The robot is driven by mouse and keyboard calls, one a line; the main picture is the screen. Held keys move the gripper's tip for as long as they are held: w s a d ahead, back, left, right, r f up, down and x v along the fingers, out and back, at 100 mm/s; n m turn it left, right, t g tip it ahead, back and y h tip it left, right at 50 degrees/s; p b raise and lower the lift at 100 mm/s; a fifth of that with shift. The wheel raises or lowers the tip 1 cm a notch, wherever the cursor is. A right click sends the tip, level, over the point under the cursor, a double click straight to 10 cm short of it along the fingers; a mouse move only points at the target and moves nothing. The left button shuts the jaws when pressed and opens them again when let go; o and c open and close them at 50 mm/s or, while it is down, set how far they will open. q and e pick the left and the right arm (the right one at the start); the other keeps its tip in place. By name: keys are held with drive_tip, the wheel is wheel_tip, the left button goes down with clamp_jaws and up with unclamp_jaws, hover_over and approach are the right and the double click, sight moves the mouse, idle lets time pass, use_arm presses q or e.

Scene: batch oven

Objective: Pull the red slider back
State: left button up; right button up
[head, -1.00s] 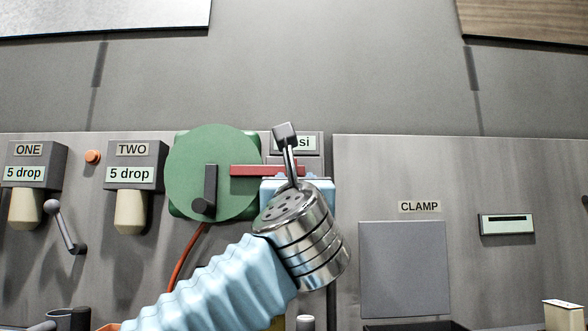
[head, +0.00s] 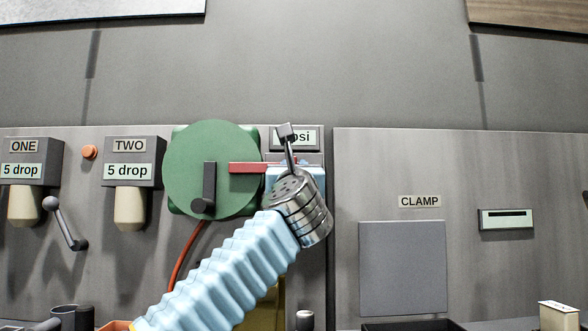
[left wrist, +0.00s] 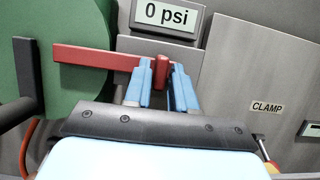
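The red slider is a horizontal red bar (head: 248,168) that runs from in front of the green round door (head: 190,175) to the right. In the left wrist view the bar (left wrist: 95,57) ends at an upright red knob (left wrist: 161,72). My left gripper (left wrist: 161,80) has a light blue finger on each side of this knob, very close to it. I cannot tell whether the fingers press on it. In the head view my wrist hides most of the left gripper (head: 295,178) and the slider's right end. My right gripper is not in view.
A sign (left wrist: 166,13) above the slider reads 0 psi. A dark handle (head: 209,187) stands on the green door. Dispensers ONE (head: 32,165) and TWO (head: 134,165) and a grey lever (head: 64,222) are at left. A grey CLAMP panel (head: 402,265) is at right.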

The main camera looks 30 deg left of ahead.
use_arm(q)
clamp_jaws()
drive_tip(key=w+d+p, duration=0.1)
drive_tip(key=w+d, duration=0.2)
drive_tip(key=d, duration=0.3)
drive_tip(key=shift+w+d+p, duration=0.15)
drive_tip(key=shift+w+p, duration=0.25)
drive_tip(key=shift+o, duration=1.3)
unclamp_jaws()
drive_tip(key=shift+w+d, duration=0.1)
drive_tip(key=shift+o, duration=0.3)
